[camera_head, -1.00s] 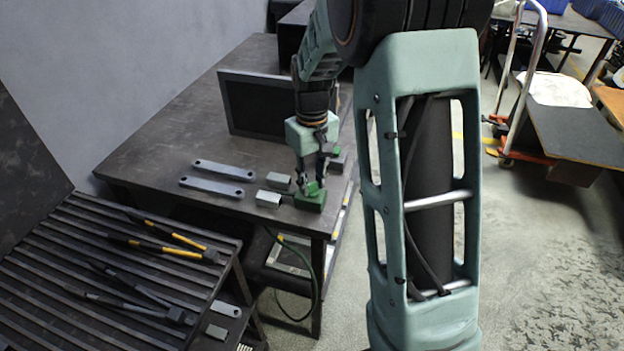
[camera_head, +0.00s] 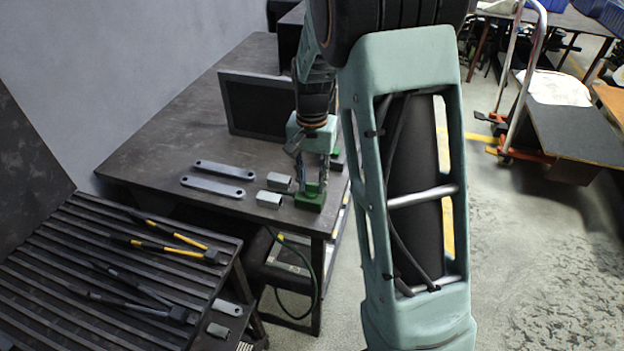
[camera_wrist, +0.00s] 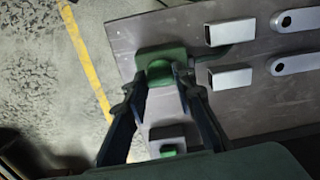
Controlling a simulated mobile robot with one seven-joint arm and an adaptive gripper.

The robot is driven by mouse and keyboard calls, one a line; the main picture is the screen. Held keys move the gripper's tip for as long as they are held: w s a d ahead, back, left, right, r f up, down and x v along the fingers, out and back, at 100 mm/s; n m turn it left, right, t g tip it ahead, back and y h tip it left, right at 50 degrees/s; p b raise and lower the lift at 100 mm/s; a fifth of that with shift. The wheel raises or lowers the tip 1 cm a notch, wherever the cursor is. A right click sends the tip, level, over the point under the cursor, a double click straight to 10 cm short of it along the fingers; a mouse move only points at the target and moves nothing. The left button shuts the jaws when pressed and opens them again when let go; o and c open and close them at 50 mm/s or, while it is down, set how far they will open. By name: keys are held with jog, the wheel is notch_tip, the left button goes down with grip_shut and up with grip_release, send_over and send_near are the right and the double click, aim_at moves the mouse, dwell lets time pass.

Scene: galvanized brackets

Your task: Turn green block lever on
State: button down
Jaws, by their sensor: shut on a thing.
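The green block (camera_head: 310,198) sits near the front right corner of the dark table. In the wrist view the green block (camera_wrist: 150,54) shows a rounded raised green part between my fingertips. My gripper (camera_head: 312,183) reaches down onto the block from above, its fingers closed around this raised part. In the wrist view my gripper (camera_wrist: 159,75) hides part of the block top. The lever's shape and its exact angle are largely hidden by the fingers.
Two small grey metal pieces (camera_head: 269,199) and two flat grey bars (camera_head: 212,188) lie left of the block. A second fixture with a green part (camera_wrist: 168,150) is close by. A dark framed panel (camera_head: 256,105) stands behind. A slatted rack (camera_head: 60,255) holds tools at left.

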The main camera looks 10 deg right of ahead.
aim_at(312, 184)
jog(key=shift+m, duration=0.5)
jog(key=c, duration=1.6)
grip_release()
notch_tip(312, 184, up, 12)
